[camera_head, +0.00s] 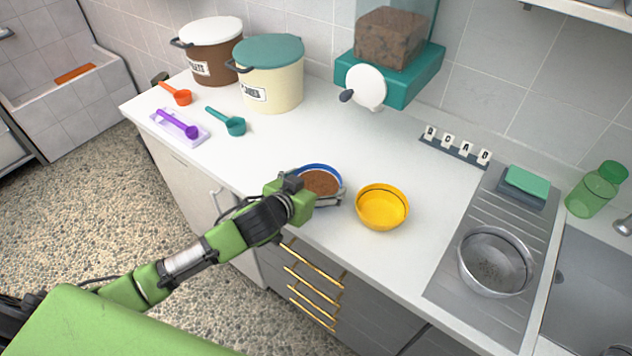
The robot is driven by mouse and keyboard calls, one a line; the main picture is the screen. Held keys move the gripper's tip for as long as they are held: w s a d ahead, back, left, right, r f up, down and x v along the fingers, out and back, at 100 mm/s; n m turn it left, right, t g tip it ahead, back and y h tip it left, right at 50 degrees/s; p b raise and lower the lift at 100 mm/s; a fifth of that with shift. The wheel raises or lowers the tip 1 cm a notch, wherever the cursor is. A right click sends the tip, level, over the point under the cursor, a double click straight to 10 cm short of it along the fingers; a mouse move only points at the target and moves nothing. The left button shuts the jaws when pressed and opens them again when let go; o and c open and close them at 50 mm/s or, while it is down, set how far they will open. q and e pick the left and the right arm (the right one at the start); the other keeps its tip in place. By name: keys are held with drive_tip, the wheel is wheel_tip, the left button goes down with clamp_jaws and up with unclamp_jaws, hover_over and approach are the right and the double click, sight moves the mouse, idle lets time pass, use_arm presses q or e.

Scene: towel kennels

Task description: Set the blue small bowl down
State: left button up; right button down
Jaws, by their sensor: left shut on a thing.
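The small blue bowl (319,169) holds brown kibble and is at the front part of the white counter. My left gripper (318,200) is shut on its near side, and the gripper's body hides part of the bowl. The bowl looks upright. I cannot tell whether its base touches the counter. My right gripper is not in view.
A yellow bowl (382,208) stands just right of the blue bowl. A metal bowl (495,262) is on the drainboard (450,285). Scoops and two bins (270,85) are at the left, a teal dispenser (412,85) behind. Counter behind the blue bowl is clear.

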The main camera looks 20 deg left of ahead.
use_arm(q)
drive_tip(key=o, duration=1.1)
drive_tip(key=shift+f, duration=0.1)
drive_tip(key=shift+s+r, duration=0.1)
drive_tip(key=shift+r, duration=0.1)
drive_tip(key=b+v, duration=0.1)
drive_tip(key=v, duration=1)
drive_tip(key=shift+s+a+r, duration=0.1)
drive_tip(key=shift+s+r, duration=0.1)
drive_tip(key=shift+s, duration=0.1)
